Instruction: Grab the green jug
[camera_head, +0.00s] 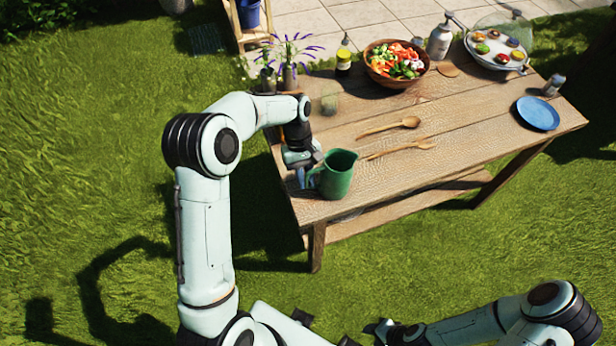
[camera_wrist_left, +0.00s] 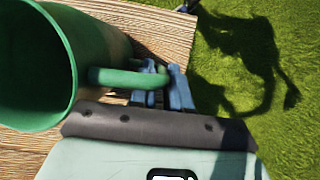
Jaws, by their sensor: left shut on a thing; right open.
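The green jug (camera_head: 338,174) stands upright on the near left corner of the wooden table (camera_head: 470,150). Its handle is on its left side. My left gripper (camera_head: 306,176) is at the handle. In the left wrist view the jug (camera_wrist_left: 85,62) fills the left, and the blue fingers of the left gripper (camera_wrist_left: 165,88) are shut on its handle. The jug's base is hidden in the wrist view. My right gripper (camera_head: 376,328) is at the bottom of the head view, low over the grass, away from the table; it is open and empty.
Two wooden spoons (camera_head: 402,124) lie right of and behind the jug. A clear glass (camera_head: 329,103), a plant with purple flowers (camera_head: 288,62) and a salad bowl (camera_head: 396,64) stand further back. A blue plate (camera_head: 538,113) is at the right end. The front middle of the table is clear.

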